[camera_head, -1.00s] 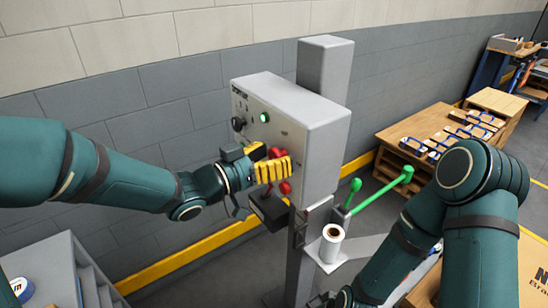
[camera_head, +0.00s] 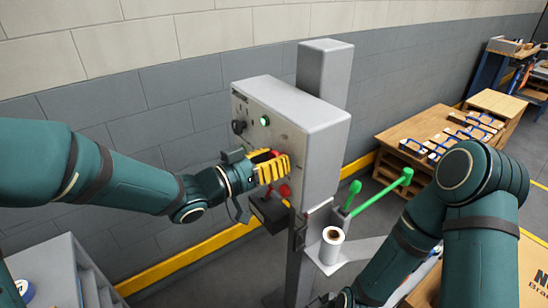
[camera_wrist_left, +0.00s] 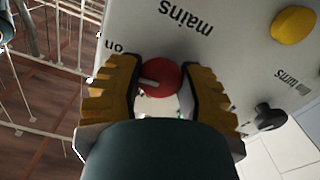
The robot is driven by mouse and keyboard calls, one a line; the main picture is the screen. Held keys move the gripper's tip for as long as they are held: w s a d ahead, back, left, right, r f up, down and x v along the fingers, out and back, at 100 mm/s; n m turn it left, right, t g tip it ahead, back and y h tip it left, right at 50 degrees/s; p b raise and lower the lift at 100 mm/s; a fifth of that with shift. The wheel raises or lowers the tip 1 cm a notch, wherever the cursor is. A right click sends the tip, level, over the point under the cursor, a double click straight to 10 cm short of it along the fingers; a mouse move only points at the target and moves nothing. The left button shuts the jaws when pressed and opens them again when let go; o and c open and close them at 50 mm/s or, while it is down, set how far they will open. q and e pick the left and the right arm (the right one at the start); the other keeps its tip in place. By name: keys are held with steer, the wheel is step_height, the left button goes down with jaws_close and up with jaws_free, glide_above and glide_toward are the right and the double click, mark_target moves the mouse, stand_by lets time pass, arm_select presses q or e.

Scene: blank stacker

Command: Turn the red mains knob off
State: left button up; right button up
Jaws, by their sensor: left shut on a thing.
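The red mains knob (camera_wrist_left: 162,78) is on the grey control box (camera_head: 318,130). In the left wrist view, the upside-down word "mains" is printed beside it and "on" near the left finger. A pale pointer mark on the knob points left in that view. My left gripper (camera_head: 275,168) is shut on the knob, with a yellow ribbed finger on each side, as the wrist view (camera_wrist_left: 163,88) also shows. In the head view the fingers hide much of it. My right arm runs out of the bottom edge, and its fingers cannot be seen.
A lit green lamp (camera_head: 265,121) and a black knob (camera_head: 239,126) are on the box. Another red part (camera_head: 284,191) shows below my fingers. A wooden table (camera_head: 415,135) is beyond.

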arm_select(q)
steer(key=n+p, duration=0.3)
steer(key=n, duration=0.1)
steer(key=shift+r, duration=0.15)
steer(key=shift+a+n+p, duration=0.1)
steer(key=shift+n+p, duration=0.25)
steer(key=shift+n, duration=0.15)
steer(key=shift+n+p, duration=0.7)
steer(key=shift+n, duration=0.2)
steer(key=n+p, duration=0.6)
steer(key=n, duration=0.1)
steer(key=shift+n+p, duration=1.6)
arm_select(e)
step_height(320, 180, up, 15)
steer(key=w, duration=0.1)
steer(key=shift+w+d+t, duration=0.3)
steer(key=shift+r, duration=0.1)
arm_select(q)
steer(key=o, duration=1.2)
